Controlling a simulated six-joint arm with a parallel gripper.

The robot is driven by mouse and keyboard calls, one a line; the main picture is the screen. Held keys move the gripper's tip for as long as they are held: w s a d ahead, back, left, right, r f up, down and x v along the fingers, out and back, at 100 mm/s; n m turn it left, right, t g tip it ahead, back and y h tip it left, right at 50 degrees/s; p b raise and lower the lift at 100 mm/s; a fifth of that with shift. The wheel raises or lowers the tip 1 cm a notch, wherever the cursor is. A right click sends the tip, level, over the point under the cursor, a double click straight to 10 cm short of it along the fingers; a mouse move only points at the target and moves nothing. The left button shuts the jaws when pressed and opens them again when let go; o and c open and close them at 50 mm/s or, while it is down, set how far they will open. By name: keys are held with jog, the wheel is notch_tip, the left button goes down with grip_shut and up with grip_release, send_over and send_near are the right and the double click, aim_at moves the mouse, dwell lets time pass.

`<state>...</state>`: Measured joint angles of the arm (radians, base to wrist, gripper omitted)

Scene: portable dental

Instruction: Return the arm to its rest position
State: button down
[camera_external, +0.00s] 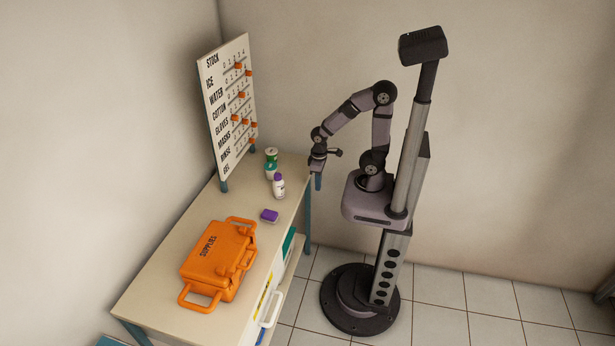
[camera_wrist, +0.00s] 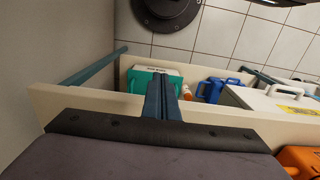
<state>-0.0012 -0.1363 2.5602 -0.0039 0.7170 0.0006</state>
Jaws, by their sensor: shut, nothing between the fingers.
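My gripper (camera_external: 317,168) is at the far right corner of the table (camera_external: 157,281) in the external view, at about the level of its top. Its fingers (camera_wrist: 162,100) show in the wrist view as two blue-grey bars pressed together, with nothing between them. The arm is bent, its elbow raised, and it is mounted on a column beside the table. In the wrist view the fingers point over the pale table edge (camera_wrist: 50,98) towards the floor.
An orange case marked SUPPLIES (camera_external: 217,262), a purple item (camera_external: 269,215), a white bottle with purple cap (camera_external: 279,187) and a green-topped container (camera_external: 271,156) stand on the table. A stock board (camera_external: 229,108) rises behind.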

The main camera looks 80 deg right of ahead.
notch_tip(320, 180, up, 8)
jog(key=p, duration=0.6)
jog(key=shift+f, duration=0.1)
dwell(2.8)
